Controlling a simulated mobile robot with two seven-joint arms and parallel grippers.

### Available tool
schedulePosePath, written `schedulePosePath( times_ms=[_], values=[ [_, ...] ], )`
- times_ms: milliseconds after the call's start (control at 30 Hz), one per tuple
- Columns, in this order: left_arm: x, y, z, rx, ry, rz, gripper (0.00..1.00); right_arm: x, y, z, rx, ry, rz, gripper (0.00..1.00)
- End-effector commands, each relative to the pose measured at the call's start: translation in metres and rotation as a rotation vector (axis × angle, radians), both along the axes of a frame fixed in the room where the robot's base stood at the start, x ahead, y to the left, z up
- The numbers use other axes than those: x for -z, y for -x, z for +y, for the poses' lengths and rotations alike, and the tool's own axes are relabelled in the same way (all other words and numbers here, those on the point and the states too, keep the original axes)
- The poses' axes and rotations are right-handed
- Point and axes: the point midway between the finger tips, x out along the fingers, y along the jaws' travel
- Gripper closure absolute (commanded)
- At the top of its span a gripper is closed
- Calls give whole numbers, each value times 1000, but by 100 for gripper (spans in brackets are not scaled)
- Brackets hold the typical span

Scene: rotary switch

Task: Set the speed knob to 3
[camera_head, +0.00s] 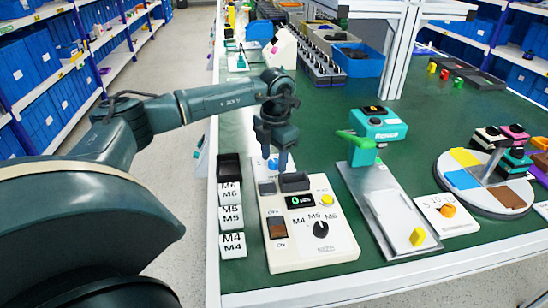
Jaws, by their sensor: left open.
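A white plate (432,220) near the right front of the green table bears an orange knob (447,210) with small printed marks beside it. The marks and the knob's pointing direction are too small to read surely. A white control box (322,258) stands to the left, with a black rotary knob (321,230) among marks M4, M5 and M6, and a small display (300,201). My left gripper (283,168) points down over the back of this box, open, apart from both knobs and well left of the orange one. My right gripper is out of view.
A round turntable (480,200) with coloured pads is at right. Labelled bins (231,218) are left of the box. A metal post rises behind.

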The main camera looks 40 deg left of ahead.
Motion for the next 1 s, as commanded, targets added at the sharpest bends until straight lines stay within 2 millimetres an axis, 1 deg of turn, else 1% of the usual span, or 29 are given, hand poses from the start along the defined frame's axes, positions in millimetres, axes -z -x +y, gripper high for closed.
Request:
schedulePosePath(
  times_ms=[100,300,833,1000],
  values=[
    [3,0,0,0,0,1,52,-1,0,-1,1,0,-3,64],
    [3,0,0,1,0,1,53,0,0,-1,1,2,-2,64],
    [2,0,0,1,0,0,96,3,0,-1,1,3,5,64],
    [2,0,0,9,0,0,96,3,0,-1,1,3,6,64]
  ],
)
